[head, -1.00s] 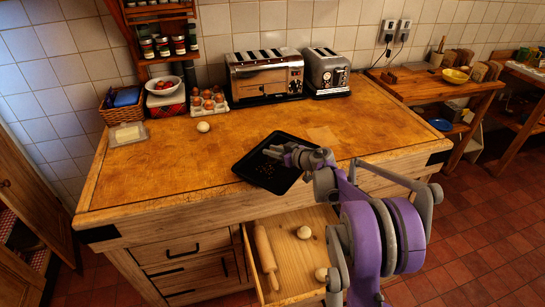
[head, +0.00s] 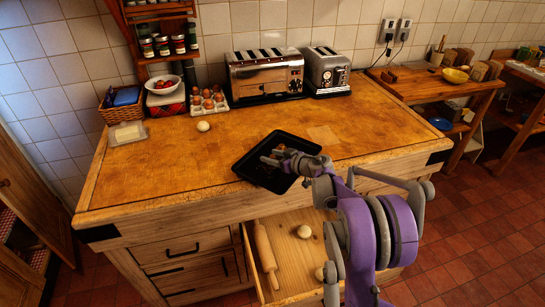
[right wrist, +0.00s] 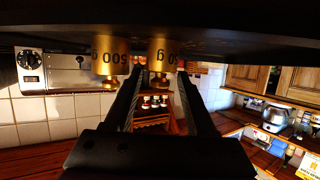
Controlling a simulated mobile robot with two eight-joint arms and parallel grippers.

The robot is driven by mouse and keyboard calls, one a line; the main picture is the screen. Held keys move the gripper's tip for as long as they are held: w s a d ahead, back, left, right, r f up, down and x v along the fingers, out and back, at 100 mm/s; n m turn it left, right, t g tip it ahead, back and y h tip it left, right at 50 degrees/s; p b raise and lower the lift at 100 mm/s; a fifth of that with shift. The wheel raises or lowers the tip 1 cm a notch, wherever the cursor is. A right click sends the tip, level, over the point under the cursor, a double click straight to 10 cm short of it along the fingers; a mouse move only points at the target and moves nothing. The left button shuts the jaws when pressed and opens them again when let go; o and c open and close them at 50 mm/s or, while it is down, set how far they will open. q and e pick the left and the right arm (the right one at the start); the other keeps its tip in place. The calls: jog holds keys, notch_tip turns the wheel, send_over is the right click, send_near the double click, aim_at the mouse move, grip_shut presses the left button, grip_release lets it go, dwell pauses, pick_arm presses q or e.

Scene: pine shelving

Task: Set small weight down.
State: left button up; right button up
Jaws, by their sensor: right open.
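The right wrist view is upside down. It shows two brass weights standing on the dark tray (right wrist: 230,40). One small weight (right wrist: 160,52), its label partly readable as "0 g", is between the fingertips of my right gripper (right wrist: 162,72). The other weight (right wrist: 108,58), marked "500 g", is just outside one finger. In the head view my right gripper (head: 272,156) is low over the black tray (head: 250,172) near the worktop's front edge. It is open. The weights are too small to make out clearly there. My left gripper is not in view.
The tray is on the wooden worktop (head: 170,165), which is mostly clear. A dough ball (head: 203,126), a butter dish (head: 127,133), an egg carton (head: 208,103) and two toasters (head: 265,75) are farther back. An open drawer (head: 290,265) with a rolling pin (head: 264,248) is below.

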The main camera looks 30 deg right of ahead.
jog(key=shift+r, duration=0.25)
jog(key=v, duration=1.1)
jog(key=s+a+r+m+t+h, duration=0.3)
jog(key=a+r+h, duration=0.25)
jog(key=r, duration=0.45)
jog(key=s+a+f+g, duration=0.3)
jog(key=s+a+f, duration=0.3)
jog(key=s, duration=0.2)
jog(key=s+a+f+g+y, duration=0.1)
jog(key=s+a+f+g, duration=0.3)
jog(key=s, duration=0.5)
jog(key=s+a+f+g+y, duration=0.1)
jog(key=s+a+f+g, duration=0.3)
jog(key=s+a+f, duration=0.4)
jog(key=shift+s+f+b, duration=0.45)
jog(key=shift+s+f, duration=0.1)
jog(key=shift+s, duration=0.2)
